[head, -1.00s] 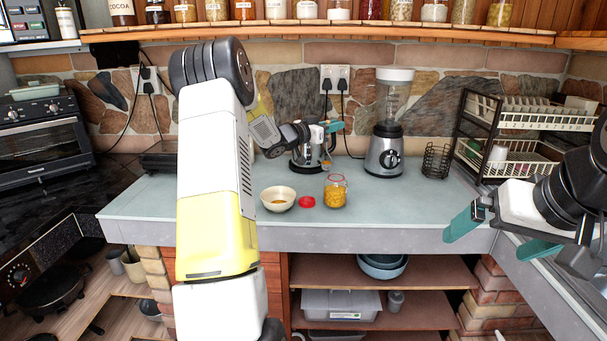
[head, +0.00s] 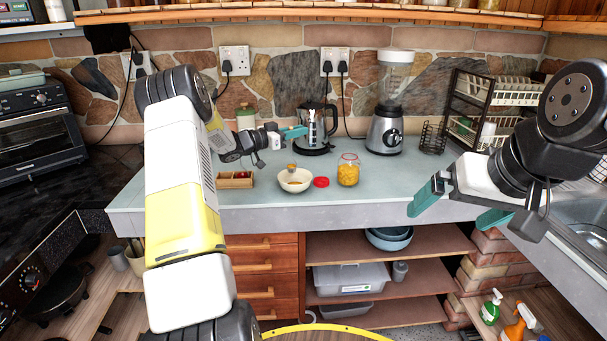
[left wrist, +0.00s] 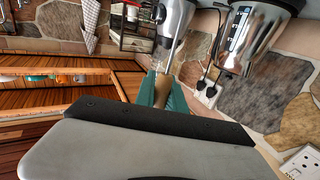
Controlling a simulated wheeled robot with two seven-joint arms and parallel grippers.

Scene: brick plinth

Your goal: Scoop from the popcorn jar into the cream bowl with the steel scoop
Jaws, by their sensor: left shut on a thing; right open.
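My left gripper (head: 297,132) is shut on the steel scoop, above and behind the cream bowl. In the left wrist view the scoop's brown handle (left wrist: 161,90) sits between the teal fingers, and a thin steel shaft runs out from it. The scoop's head is hard to make out in the head view. The cream bowl (head: 296,187) stands on the counter with some yellow-orange content; a small brownish thing at its far rim is unclear. The open popcorn jar (head: 348,172) holds yellow kernels, right of the bowl. My right gripper (head: 455,208) is open and empty near the counter's front edge.
A red lid (head: 321,182) lies between bowl and jar. A kettle (head: 316,135) stands behind my left gripper, with a blender (head: 385,130) and a dish rack (head: 475,105) to the right. A small wooden box (head: 236,180) sits left of the bowl. The counter right of the jar is clear.

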